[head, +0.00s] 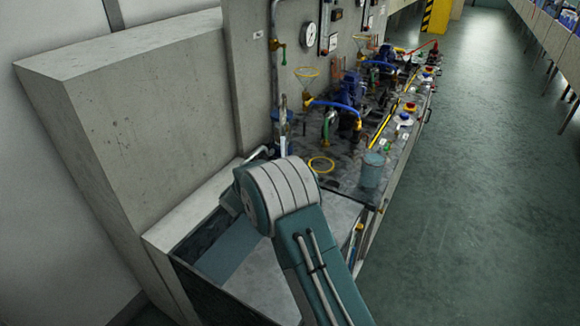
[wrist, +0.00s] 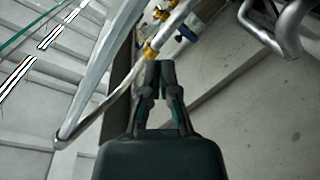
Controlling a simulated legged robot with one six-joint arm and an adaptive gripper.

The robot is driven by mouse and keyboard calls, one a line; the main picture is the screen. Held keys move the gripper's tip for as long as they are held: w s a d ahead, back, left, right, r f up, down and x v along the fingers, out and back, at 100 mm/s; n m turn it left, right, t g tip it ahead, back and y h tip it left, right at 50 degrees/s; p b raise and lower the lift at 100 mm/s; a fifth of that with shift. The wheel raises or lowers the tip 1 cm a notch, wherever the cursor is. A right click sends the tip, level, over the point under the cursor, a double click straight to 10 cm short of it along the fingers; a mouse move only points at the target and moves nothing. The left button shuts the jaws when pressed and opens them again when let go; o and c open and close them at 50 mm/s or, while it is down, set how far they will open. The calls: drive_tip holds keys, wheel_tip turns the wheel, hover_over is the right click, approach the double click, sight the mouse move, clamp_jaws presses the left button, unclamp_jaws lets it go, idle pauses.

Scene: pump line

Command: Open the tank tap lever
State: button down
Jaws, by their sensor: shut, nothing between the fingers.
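My gripper (wrist: 160,66) is in the wrist view with its two dark fingers shut together and nothing between them. Just beyond the fingertips is a metal pipe with brass fittings (wrist: 150,50), and a small blue part (wrist: 187,33) sits to the upper right. I cannot tell for sure which part is the tank tap lever, or whether the fingertips touch the pipe. In the head view my arm covers the near end of the bench and hides my gripper. A brass tap with a green part (head: 282,52) is on the wall pipe there.
A basin (head: 200,232) lies beside my arm, against a concrete block (head: 130,110). The bench (head: 345,190) carries pumps, a blue hose (head: 335,105) and a yellow ring (head: 321,164). A bent pipe (wrist: 270,38) is at the wrist view's upper right. The floor (head: 470,200) is clear.

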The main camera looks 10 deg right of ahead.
drive_tip(key=w+d+f+n, duration=0.2)
drive_tip(key=w+d+f, duration=0.1)
drive_tip(key=d, duration=0.4)
drive_tip(key=shift+w+f+n+g, duration=0.3)
drive_tip(key=shift+w+f+g, duration=0.1)
drive_tip(key=shift+f, duration=0.5)
